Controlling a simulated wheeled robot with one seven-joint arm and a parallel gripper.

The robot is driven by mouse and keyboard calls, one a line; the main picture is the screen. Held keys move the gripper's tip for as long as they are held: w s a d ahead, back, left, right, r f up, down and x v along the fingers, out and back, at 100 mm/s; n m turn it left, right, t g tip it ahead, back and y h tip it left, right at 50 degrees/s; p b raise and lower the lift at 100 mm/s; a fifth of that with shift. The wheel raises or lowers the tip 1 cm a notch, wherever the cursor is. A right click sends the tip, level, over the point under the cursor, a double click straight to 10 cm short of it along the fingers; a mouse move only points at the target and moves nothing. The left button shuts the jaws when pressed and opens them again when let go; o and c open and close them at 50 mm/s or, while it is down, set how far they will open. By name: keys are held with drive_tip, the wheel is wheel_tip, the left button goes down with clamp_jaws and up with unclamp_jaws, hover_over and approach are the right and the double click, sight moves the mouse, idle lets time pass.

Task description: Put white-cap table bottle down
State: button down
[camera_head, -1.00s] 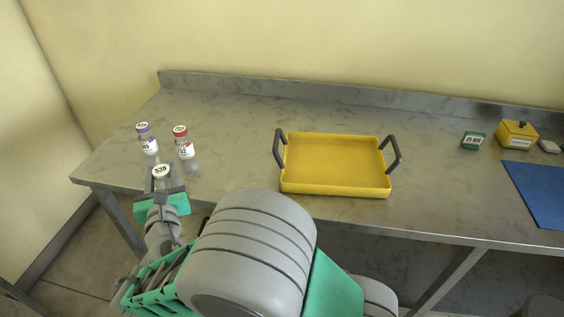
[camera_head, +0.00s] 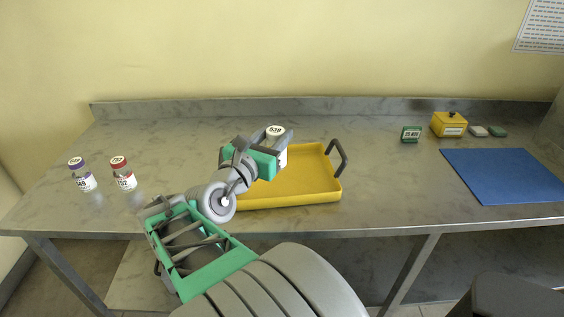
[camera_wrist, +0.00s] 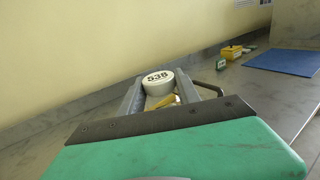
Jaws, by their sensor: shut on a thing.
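The white-cap bottle (camera_head: 276,132) has a number on its cap. It is in my gripper (camera_head: 273,143), which is shut on it above the yellow tray (camera_head: 318,190). In the wrist view the white cap (camera_wrist: 158,80) sits between the two fingers of my gripper (camera_wrist: 160,95). Most of the bottle's body is hidden by the fingers and arm. I cannot tell how far above the tray its base is.
A purple-cap bottle (camera_head: 82,174) and a red-cap bottle (camera_head: 123,173) stand at the table's left. A blue mat (camera_head: 505,175), a green timer-like block (camera_head: 411,134) and a yellow box (camera_head: 449,125) are on the right. The table (camera_head: 390,190) between tray and mat is clear.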

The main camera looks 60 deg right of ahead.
drive_tip(key=d+f+b, duration=0.1)
drive_tip(key=d+f, duration=0.2)
drive_tip(key=w+d+f+b, duration=0.1)
drive_tip(key=d+f, duration=0.2)
drive_tip(key=f, duration=0.1)
drive_tip(key=w+d+f+b, duration=0.1)
drive_tip(key=d+f, duration=0.2)
drive_tip(key=f, duration=0.1)
drive_tip(key=shift+w, duration=0.2)
drive_tip(key=shift+r, duration=0.1)
drive_tip(key=c, duration=0.9)
unclamp_jaws()
drive_tip(key=shift+f, duration=0.2)
drive_tip(key=shift+o, duration=0.2)
